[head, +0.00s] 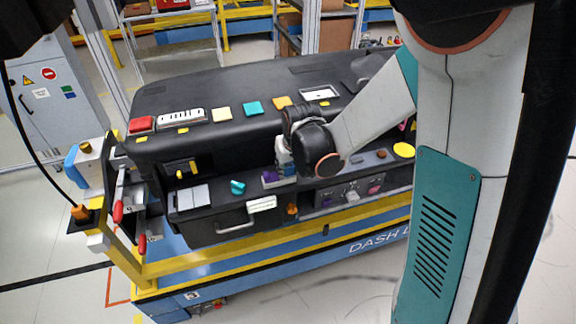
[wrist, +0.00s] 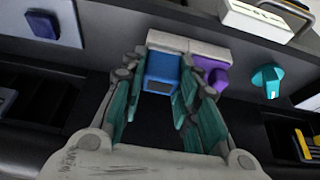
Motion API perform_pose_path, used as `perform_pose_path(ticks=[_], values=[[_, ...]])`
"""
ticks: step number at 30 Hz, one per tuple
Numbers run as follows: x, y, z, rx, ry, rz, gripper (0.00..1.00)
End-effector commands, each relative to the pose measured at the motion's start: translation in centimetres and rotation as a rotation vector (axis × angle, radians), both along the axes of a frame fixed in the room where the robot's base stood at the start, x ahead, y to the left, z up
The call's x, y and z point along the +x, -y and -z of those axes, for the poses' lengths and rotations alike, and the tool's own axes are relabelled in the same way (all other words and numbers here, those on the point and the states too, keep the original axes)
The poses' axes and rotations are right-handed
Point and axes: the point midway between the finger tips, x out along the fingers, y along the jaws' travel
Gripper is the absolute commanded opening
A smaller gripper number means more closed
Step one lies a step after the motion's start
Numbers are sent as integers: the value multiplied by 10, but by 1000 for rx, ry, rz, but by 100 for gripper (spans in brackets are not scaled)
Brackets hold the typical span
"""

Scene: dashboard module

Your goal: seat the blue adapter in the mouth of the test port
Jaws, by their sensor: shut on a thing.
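The blue adapter (wrist: 162,70) sits between the fingertips of my gripper (wrist: 164,62) in the wrist view, and the teal finger pads close on its sides. Its far end meets or hides the left half of a pale grey block (wrist: 188,43); I cannot tell whether it touches or enters it. A purple plug-like piece (wrist: 212,73) is at the block's right half, close beside my right finger. No open mouth of the test port can be made out.
A teal knob (wrist: 267,80) is to the right of the purple piece; it also shows in the head view (head: 237,187). A dark blue square button (wrist: 42,25) is at upper left. The black dashboard (head: 215,85) carries several coloured pieces on top.

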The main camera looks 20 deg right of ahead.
Motion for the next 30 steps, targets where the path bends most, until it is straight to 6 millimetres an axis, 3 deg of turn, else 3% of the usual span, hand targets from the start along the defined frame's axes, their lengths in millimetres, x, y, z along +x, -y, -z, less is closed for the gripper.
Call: perform_pose_path(ticks=[16, 30], values=[[0, -1, -19, 2, 0, -1, 1], [0, -1, -20, 1, 0, 0, 1]])
